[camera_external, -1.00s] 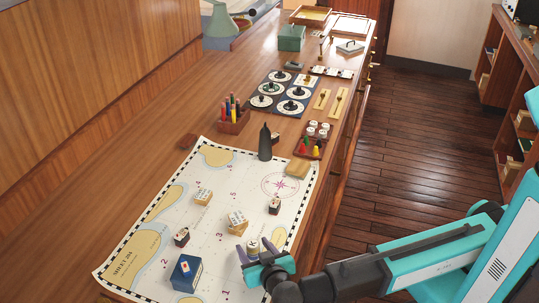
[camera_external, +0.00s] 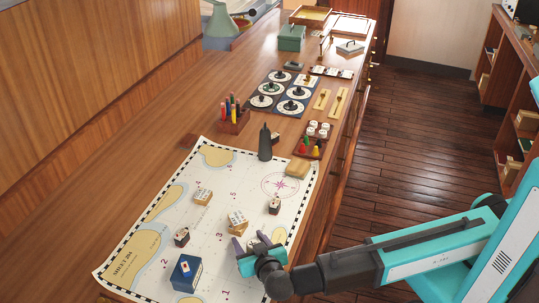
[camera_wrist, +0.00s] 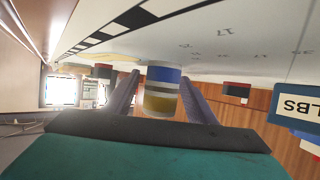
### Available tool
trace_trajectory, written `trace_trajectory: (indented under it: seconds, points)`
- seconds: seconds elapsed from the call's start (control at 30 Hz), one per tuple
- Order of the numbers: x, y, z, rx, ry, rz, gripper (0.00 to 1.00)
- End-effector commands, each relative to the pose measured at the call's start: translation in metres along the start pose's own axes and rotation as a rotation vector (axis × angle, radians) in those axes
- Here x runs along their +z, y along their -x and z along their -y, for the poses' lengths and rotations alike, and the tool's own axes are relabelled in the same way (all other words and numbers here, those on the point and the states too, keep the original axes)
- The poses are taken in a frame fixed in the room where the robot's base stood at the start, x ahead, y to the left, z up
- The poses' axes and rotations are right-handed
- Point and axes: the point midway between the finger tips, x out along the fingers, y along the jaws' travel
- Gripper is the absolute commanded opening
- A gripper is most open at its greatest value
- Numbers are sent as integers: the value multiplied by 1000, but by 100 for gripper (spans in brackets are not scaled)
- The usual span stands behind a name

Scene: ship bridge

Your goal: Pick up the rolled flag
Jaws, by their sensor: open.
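The rolled flag (camera_wrist: 161,92) is a short cylinder with blue, white and yellow bands in the wrist view. It sits between the two purple-grey fingers of my gripper (camera_wrist: 160,93). The fingers are open, one on each side of it; I cannot tell whether either touches it. In the external view my gripper (camera_external: 251,243) is low over the near right part of the chart, and the flag is mostly hidden by it.
The chart (camera_external: 150,222) bears a blue box (camera_external: 187,272) left of my gripper and several small blocks, one a beige block (camera_external: 237,221) just behind it. A dark upright bottle-like object (camera_external: 265,143) stands at the chart's far edge. The wooden counter left of the chart is clear.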

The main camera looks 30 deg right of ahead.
Motion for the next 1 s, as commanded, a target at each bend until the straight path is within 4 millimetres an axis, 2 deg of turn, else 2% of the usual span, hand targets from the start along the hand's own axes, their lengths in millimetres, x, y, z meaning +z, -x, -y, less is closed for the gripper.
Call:
trace_trajectory:
  seconds: [0.43,0.47,0.7,1.0]
  points:
    - [0,0,0,0,0,0,51]
    - [0,0,0,0,0,0,48]
    - [0,0,0,0,0,0,7]
    - [0,0,0,0,0,0,7]
